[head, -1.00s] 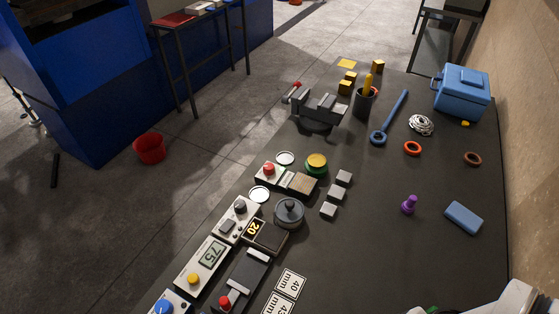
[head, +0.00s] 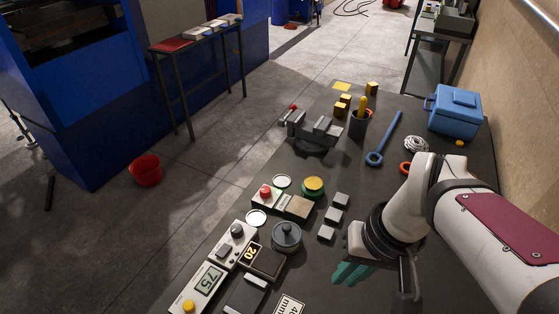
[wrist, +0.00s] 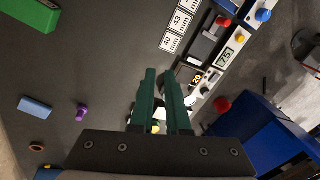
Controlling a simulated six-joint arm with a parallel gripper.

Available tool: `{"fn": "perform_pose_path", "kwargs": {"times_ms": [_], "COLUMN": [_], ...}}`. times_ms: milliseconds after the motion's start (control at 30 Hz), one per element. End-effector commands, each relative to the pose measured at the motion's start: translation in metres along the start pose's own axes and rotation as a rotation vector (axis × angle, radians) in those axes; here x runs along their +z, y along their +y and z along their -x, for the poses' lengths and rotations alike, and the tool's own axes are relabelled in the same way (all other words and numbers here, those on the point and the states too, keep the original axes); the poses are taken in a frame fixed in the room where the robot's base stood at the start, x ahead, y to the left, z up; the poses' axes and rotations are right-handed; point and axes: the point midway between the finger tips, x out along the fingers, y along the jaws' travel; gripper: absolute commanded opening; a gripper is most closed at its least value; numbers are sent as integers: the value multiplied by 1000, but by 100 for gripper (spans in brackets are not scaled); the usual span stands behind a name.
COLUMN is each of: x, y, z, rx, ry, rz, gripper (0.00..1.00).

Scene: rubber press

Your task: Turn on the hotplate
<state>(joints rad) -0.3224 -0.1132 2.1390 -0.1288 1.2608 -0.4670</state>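A low unit with a "20" display (head: 250,252) and a dark top sits left of centre in the head view; I take it for the hotplate. A grey lidded pot (head: 286,236) stands at its right end. A pale control box with a dark knob (head: 237,230) lies along its left side. The "20" display also shows in the wrist view (wrist: 197,79). My gripper (head: 352,272) hangs over the table to the right of the pot, apart from it. Its green fingers (wrist: 161,75) show a narrow gap with nothing held between them.
A box with a "75" display (head: 208,280) is in front of the control box. A red-button box (head: 266,191) and a yellow round button (head: 314,185) are behind. Grey blocks (head: 333,214) lie between pot and arm. A vise (head: 314,132) stands farther back.

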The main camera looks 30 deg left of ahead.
Motion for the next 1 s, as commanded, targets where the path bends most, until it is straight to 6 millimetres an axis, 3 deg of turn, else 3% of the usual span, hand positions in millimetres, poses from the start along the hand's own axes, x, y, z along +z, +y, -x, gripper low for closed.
{"fn": "perform_pose_path", "kwargs": {"times_ms": [33,100,200,300,400,533,867,1000], "x": [-32,-70,-104,-119,-124,-125,-125,-125], "y": [-27,-70,-129,-176,-204,-218,-218,-219], "z": [-12,-32,-65,-94,-112,-121,-124,-144], "rx": [-13,-33,-59,-78,-89,-95,-95,-94], "ry": [-7,2,17,30,43,48,48,45], "rz": [195,474,802,1034,1173,1239,1239,1238], "gripper": [3,0,0,0,0,0,0,0]}}
